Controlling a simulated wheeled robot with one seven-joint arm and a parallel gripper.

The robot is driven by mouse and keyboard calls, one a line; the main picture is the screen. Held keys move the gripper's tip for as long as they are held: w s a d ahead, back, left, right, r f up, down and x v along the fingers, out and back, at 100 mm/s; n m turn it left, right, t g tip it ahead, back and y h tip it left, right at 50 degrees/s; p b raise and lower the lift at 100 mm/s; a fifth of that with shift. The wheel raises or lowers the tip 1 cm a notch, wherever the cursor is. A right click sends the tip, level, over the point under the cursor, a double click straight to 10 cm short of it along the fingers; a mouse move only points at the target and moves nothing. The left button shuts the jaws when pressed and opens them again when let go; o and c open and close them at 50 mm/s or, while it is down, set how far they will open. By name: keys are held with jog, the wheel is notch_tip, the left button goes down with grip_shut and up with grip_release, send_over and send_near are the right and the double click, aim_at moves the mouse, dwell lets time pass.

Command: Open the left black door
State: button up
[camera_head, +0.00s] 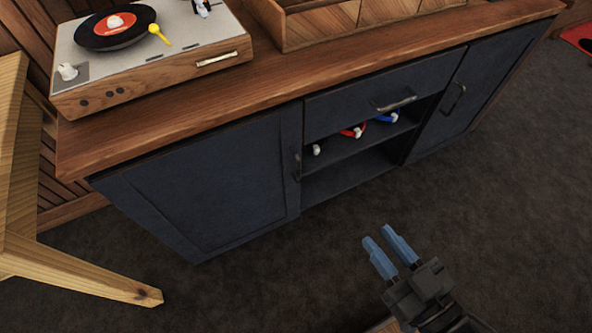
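The left black door (205,185) is a dark panel on the left of a low wooden-topped cabinet. It is shut. Its handle (297,168) is a small dark upright pull near the door's right edge, beside the open shelves. My gripper (380,237) is in the lower right, in front of the cabinet and over the dark floor. Its two blue fingers are apart with nothing between them. It is to the right of the door handle, lower in the picture, and touches nothing.
The cabinet's middle has a drawer (385,95) above open shelves (350,175) holding small red and blue items. A right black door (470,90) is shut. A turntable (150,50) and a wooden crate (360,25) stand on top. A wooden stool (75,272) stands left of the door.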

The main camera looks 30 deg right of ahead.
jog(key=w+f+y+b, duration=0.1)
jog(key=w+f+b, duration=0.3)
jog(key=w+f, duration=0.6)
jog(key=n+y+b, duration=0.2)
jog(key=b, duration=0.2)
send_near(299, 165)
jog(key=d+x, duration=0.1)
jog(key=x, duration=0.2)
jog(key=shift+t, duration=0.3)
jog(key=shift+a+f+b+x, duration=0.1)
jog(key=shift+a+b+x, duration=0.1)
jog(key=shift+x, duration=1.1)
jog(key=shift+a+f+b+x, duration=0.1)
jog(key=shift+b+x, duration=0.1)
jog(key=shift+x, duration=1.1)
jog(key=shift+a+f+b+x, duration=0.1)
jog(key=shift+a+b+x, duration=0.1)
jog(key=shift+x, duration=1.1)
jog(key=shift+s, duration=0.15)
jog(key=shift+c, duration=0.4)
grip_shut()
